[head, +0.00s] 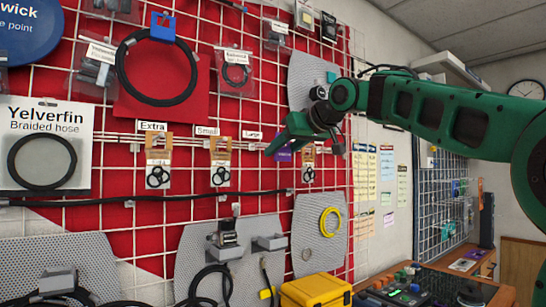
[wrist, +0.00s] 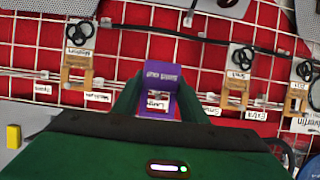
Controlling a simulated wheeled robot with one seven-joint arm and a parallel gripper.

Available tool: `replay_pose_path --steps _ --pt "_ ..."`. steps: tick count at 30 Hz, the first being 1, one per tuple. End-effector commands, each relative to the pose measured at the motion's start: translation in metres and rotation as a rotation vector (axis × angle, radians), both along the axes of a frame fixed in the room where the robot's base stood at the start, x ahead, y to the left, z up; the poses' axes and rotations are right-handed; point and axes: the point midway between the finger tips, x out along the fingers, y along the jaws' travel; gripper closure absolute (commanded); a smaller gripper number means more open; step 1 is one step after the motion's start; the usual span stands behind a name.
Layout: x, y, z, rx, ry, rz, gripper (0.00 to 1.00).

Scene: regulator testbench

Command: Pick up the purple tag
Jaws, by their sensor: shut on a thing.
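The purple tag (wrist: 163,76) shows in the wrist view between the two green fingers of my gripper (wrist: 158,98), with small pale lettering on it. My gripper is shut on the tag. In the wrist view, a white label reading "Large" shows just below the lettering. In the head view, my gripper (head: 279,142) is at the wall grid beside the "Large" label, and a small part of the purple tag (head: 284,154) shows under the fingers. I cannot tell whether the tag still touches the rack.
Packs of black rings hang from hooks labelled Extra (head: 158,172) and Small (head: 221,170), and another pack (head: 309,171) hangs right of my gripper. A black cable (head: 130,199) runs along the grid below. A yellow case (head: 316,292) stands lower right.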

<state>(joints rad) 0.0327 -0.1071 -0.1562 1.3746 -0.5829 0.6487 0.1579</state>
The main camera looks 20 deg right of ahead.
Motion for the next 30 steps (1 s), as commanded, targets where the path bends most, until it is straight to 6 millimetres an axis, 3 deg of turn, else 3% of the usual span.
replay_pose_path --steps 6,15,21,30 --pt "-0.054 -0.017 0.001 0.001 -0.003 -0.001 0.83" --pt "-0.102 -0.033 0.001 0.0 -0.001 0.0 0.83" --pt "-0.114 -0.037 0.0 0.0 0.0 0.0 0.83" --pt "-0.116 -0.037 0.0 0.0 0.0 0.001 0.83"
